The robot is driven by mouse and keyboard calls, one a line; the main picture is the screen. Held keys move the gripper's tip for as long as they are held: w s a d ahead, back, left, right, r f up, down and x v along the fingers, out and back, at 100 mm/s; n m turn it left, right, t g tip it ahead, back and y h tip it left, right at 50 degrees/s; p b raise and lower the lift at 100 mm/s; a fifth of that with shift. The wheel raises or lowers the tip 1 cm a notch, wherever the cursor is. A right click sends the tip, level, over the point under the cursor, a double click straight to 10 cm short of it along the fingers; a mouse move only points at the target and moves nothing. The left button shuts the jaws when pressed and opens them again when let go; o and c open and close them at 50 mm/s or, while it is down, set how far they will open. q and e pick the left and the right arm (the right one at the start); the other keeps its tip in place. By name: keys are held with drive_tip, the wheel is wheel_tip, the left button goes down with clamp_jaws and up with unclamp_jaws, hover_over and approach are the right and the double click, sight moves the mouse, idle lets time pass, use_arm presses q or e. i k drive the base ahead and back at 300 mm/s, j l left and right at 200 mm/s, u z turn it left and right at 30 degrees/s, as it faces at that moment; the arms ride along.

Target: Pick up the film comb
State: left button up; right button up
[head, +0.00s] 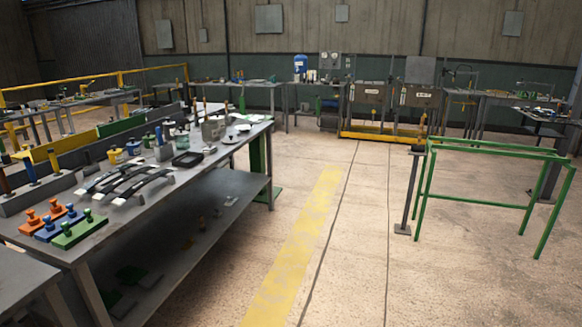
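I cannot tell which thing, if any, in the head view is the film comb. Many small items lie on the long grey workbench (112,245) at the left. Curved dark strips with pale ends (135,186) lie near its middle. Orange (40,222), blue (55,229) and green (80,229) blocks with knobs sit at its near end. A shallow black tray (187,160) lies farther along the bench. Neither of my grippers is in view.
A green metal frame (492,157) stands on the floor at the right, near a grey post (409,190). A yellow stripe (290,260) runs along open floor beside the bench. More benches (236,84) line the back wall. Another bench corner (25,280) is at the lower left.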

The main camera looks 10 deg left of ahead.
sight(86, 154)
drive_tip(key=i, duration=2.2)
drive_tip(key=i+u, duration=0.3)
drive_tip(key=i, duration=0.15)
drive_tip(key=i+l+u, duration=0.65)
drive_tip(key=i, duration=0.15)
drive_tip(key=i+j, duration=0.05)
drive_tip(key=j, duration=0.05)
